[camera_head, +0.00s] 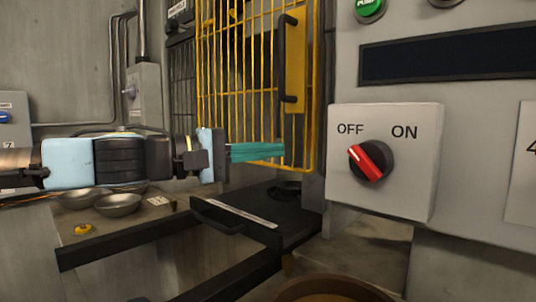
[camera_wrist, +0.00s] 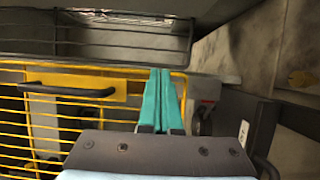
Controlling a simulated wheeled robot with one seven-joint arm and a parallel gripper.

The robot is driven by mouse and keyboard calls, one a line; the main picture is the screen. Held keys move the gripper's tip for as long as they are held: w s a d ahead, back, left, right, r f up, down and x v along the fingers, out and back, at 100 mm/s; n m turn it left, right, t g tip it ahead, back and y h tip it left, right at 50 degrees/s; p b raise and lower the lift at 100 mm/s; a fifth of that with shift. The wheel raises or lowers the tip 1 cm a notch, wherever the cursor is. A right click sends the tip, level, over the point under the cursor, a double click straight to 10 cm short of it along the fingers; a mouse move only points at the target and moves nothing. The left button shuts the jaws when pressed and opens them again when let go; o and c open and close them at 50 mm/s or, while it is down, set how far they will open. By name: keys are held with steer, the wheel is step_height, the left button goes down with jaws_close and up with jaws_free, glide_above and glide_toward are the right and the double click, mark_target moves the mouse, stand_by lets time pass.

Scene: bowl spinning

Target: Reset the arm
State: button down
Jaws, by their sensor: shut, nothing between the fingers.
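My arm reaches in from the left in the head view, held level. My gripper (camera_head: 282,151) has teal fingers pressed together, pointing right, with nothing between them. It hangs in front of the yellow wire cage door (camera_head: 240,60) and above the dark bench. In the wrist view my gripper (camera_wrist: 159,72) shows its two teal fingers side by side and touching, with the yellow cage door (camera_wrist: 60,120) to their left and below a dark wire basket or rack.
A control box with a red rotary knob (camera_head: 371,160) pointing toward OFF stands to the right of the fingertips. Metal bowls (camera_head: 118,204) and a yellow item (camera_head: 83,229) rest on a surface below my arm. A dark drawer-like frame (camera_head: 236,222) sits under the gripper.

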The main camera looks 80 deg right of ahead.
steer(key=shift+s+a, duration=0.15)
steer(key=shift+a, duration=0.4)
steer(key=shift+s+a, duration=0.15)
steer(key=shift+a, duration=0.35)
steer(key=shift+r, duration=0.1)
